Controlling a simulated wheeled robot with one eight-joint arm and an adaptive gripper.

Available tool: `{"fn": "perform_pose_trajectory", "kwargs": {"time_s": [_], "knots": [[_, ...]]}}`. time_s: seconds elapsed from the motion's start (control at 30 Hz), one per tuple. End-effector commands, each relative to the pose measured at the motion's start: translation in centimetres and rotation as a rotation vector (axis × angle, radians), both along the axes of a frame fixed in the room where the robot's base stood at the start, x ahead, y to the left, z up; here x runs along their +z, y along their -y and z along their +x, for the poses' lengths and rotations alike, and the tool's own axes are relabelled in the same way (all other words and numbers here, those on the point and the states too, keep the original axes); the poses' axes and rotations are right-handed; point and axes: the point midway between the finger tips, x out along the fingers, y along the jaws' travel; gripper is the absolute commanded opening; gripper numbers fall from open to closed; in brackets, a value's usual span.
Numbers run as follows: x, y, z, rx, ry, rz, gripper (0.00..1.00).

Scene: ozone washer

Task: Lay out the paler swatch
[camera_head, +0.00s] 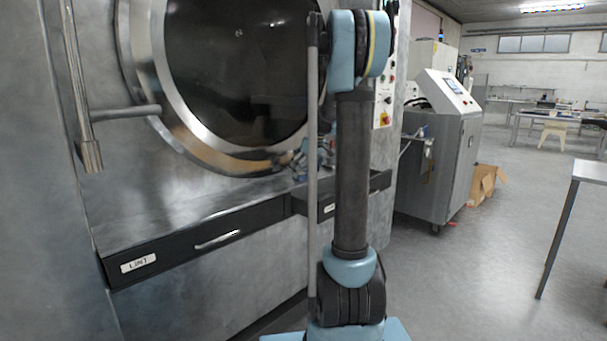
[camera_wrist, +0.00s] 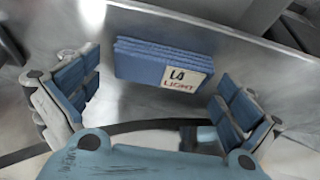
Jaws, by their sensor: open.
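A folded blue cloth swatch (camera_wrist: 150,62) lies on a grey metal surface in the wrist view. It is a flat stack of layers with a white label (camera_wrist: 187,78) at its right end reading "LIGHT" under larger marks. My gripper (camera_wrist: 158,88) is open, with one blue-padded finger left of the swatch and the other to its lower right. Neither finger visibly touches it. In the head view my gripper (camera_head: 313,158) is low at the steel ledge below the round door, partly hidden by my arm. The swatch cannot be made out there. No second swatch is clearly visible.
The washer's round glass door (camera_head: 240,75) stands behind the ledge (camera_head: 185,208). A dark drawer front (camera_head: 190,245) labelled "LINT" runs beneath. A metal bar handle (camera_head: 82,90) juts out at left. A grey machine (camera_head: 440,165) and open floor lie right; a table (camera_head: 590,172) stands at far right.

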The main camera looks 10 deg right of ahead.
Motion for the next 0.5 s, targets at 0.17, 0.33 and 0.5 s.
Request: {"fn": "perform_pose_trajectory", "kwargs": {"time_s": [0.17, 0.33, 0.5], "knots": [[0.9, 0.2, -0.3, -0.001, 0.0, 0.0, 1.0], [3.4, 0.8, -1.1, -0.002, 0.0, 0.0, 1.0], [6.5, 1.6, -2.2, -0.001, 0.0, 0.0, 1.0]]}}
